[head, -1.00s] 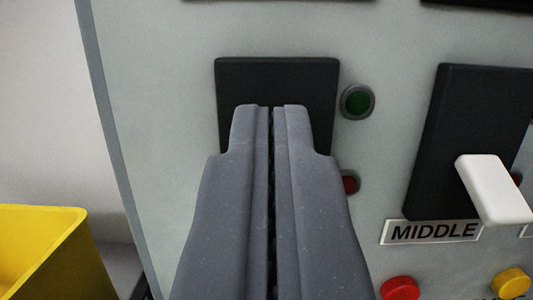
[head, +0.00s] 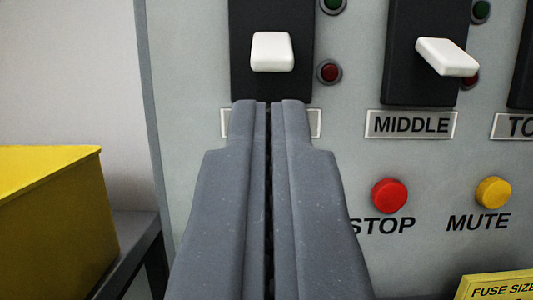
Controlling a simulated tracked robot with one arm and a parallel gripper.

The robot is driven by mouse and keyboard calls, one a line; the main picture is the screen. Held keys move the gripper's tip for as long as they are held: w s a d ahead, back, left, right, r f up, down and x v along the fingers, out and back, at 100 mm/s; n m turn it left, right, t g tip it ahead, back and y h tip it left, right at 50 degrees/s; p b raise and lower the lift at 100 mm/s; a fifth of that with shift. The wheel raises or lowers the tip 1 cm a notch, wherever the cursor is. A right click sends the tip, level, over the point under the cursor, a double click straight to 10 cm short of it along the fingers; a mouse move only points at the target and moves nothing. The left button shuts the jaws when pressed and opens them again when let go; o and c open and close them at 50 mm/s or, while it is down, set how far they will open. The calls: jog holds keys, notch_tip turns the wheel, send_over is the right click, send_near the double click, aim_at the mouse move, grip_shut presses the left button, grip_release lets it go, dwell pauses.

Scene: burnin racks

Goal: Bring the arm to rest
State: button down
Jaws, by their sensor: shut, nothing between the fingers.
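My gripper (head: 269,104) is shut and empty, with its two grey fingers side by side in the lower middle of the head view. Its tips overlap the lower edge of a black switch plate (head: 240,60) on the grey panel; I cannot tell whether they touch it. A white switch handle (head: 272,52) on that plate is just above the fingertips. The label under this plate is mostly hidden behind the fingers.
Right of my gripper are a second white handle (head: 447,57) over the MIDDLE label (head: 411,125), a red STOP button (head: 389,195) and a yellow MUTE button (head: 493,192). A yellow bin (head: 55,220) stands at the left. A yellow fuse sign (head: 497,286) is at lower right.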

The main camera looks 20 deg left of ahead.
jog(key=shift+s+d+f, duration=0.3)
jog(key=shift+s+f, duration=0.55)
jog(key=shift+f, duration=0.1)
jog(key=s+d+r+m+g+h, duration=0.1)
jog(key=s+d+r+h, duration=0.15)
jog(key=d+r, duration=0.65)
jog(key=s+d+r+m+g+h, duration=0.1)
jog(key=s+d+r+g+h, duration=0.15)
jog(key=r, duration=1.25)
jog(key=s+d+r, duration=0.3)
jog(key=s+r, duration=0.1)
jog(key=s, duration=0.4)
jog(key=s+d+r+g+h, duration=0.1)
jog(key=s+d+r, duration=0.2)
jog(key=s+r, duration=0.2)
jog(key=s+d+r+m+g, duration=0.1)
jog(key=s+d+r, duration=0.2)
jog(key=s, duration=0.8)
jog(key=shift+s+d+r+h, duration=0.25)
jog(key=shift+d+r+h, duration=0.1)
jog(key=shift+r, duration=0.55)
jog(key=shift+g, duration=0.25)
